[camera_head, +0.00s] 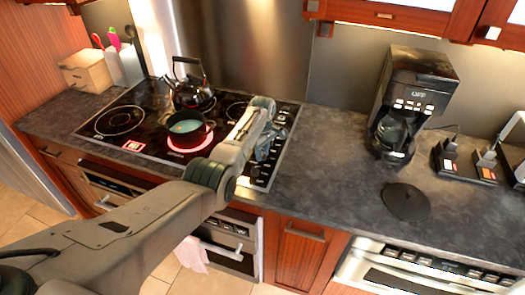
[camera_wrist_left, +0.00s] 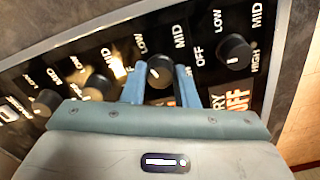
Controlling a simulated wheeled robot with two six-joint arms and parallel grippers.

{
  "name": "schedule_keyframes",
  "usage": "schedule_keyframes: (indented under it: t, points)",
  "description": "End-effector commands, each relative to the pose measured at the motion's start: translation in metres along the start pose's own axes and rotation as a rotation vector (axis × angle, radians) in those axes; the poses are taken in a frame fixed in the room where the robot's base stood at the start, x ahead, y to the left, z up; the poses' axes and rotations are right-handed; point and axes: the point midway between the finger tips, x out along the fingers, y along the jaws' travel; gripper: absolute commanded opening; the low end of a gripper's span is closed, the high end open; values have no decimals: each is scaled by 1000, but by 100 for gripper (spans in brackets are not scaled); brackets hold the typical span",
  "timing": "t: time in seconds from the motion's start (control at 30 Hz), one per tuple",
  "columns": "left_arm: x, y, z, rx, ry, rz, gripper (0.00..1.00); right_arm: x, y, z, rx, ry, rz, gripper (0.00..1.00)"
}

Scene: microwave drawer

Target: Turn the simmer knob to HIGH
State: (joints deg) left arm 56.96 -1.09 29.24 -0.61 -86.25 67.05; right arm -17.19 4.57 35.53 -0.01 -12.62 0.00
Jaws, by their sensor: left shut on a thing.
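The stove's control panel (camera_head: 260,176) runs along the right side of the black glass cooktop and is partly hidden by my left arm. My left gripper (camera_head: 266,150) is over this panel. In the left wrist view, my left gripper (camera_wrist_left: 161,82) has its two blue-grey fingers on either side of a black round knob (camera_wrist_left: 160,70), shut on it. LOW, MID and OFF are printed around this knob. I cannot read a simmer label. The lower part of the knob is hidden by the gripper. My right gripper is not in view.
More black knobs sit in the row, one to the right (camera_wrist_left: 234,50) and others to the left (camera_wrist_left: 97,87). A pot (camera_head: 187,128) stands on a glowing red burner, with a kettle (camera_head: 190,92) behind it. A coffee maker (camera_head: 410,95) stands on the counter at right.

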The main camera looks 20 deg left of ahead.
Motion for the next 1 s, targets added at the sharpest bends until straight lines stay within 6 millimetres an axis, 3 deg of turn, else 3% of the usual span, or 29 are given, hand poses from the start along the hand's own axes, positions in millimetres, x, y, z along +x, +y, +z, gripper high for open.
schedule_keyframes:
  t: [1.0]
  points:
    - [-3, 2, -1, 963, 4, 3, 4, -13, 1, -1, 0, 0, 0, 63]
